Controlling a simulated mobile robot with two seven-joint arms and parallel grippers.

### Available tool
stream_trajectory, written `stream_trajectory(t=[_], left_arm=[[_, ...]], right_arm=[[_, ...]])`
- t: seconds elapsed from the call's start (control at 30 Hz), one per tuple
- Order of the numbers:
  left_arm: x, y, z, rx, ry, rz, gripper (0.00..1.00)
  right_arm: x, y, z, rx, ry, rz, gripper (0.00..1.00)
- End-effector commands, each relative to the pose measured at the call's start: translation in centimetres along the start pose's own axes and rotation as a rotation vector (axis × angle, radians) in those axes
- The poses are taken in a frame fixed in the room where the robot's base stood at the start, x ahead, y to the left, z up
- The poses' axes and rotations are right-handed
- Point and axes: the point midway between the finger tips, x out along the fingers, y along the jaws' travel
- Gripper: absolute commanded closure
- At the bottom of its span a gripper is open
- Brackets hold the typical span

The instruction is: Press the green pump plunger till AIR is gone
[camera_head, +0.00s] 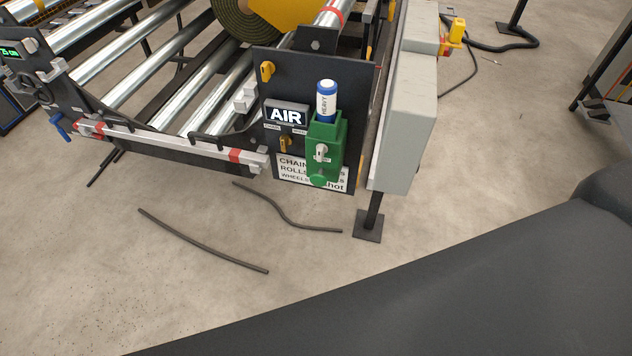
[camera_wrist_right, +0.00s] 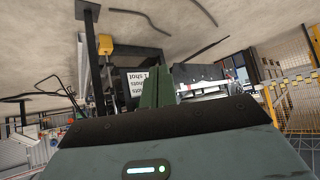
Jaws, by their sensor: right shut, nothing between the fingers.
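The green pump (camera_head: 325,147) is fixed to the dark front panel (camera_head: 283,72) of the roller machine in the head view. A white and blue bottle labelled HEAVY (camera_head: 326,101) stands upright in its top. The round green plunger (camera_head: 318,181) is at the pump's bottom, over the white printed label. The AIR sign (camera_head: 286,115) shows white letters on black, left of the pump. My right gripper (camera_wrist_right: 159,70) is shut and empty in the right wrist view, its fingers pointing towards the label (camera_wrist_right: 150,80). Contact with the plunger cannot be told. My left gripper is not in view.
A grey cabinet (camera_head: 410,118) stands right of the panel on a black foot (camera_head: 368,228). Two dark strips (camera_head: 203,241) lie on the floor before the machine. The floor nearby is otherwise clear. A large dark surface fills the lower right.

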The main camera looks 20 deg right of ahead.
Motion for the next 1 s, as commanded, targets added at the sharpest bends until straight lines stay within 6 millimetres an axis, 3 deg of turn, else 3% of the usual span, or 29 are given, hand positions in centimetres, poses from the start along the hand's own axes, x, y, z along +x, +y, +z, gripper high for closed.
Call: stream_trajectory(t=[0.27, 0.6, 0.8, 1.0], left_arm=[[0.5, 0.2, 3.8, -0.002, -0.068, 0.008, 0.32], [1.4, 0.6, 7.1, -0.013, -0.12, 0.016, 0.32], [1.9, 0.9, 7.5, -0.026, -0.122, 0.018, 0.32], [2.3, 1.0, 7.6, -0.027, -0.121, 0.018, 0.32]], right_arm=[[7.1, -0.7, -5.3, 0.166, 0.163, -0.044, 1.0], [15.1, -1.5, -15.9, 0.407, 0.426, -0.127, 1.0], [17.6, -1.7, -21.2, 0.51, 0.541, -0.171, 1.0], [18.4, -1.8, -23.7, 0.558, 0.591, -0.193, 1.0]])
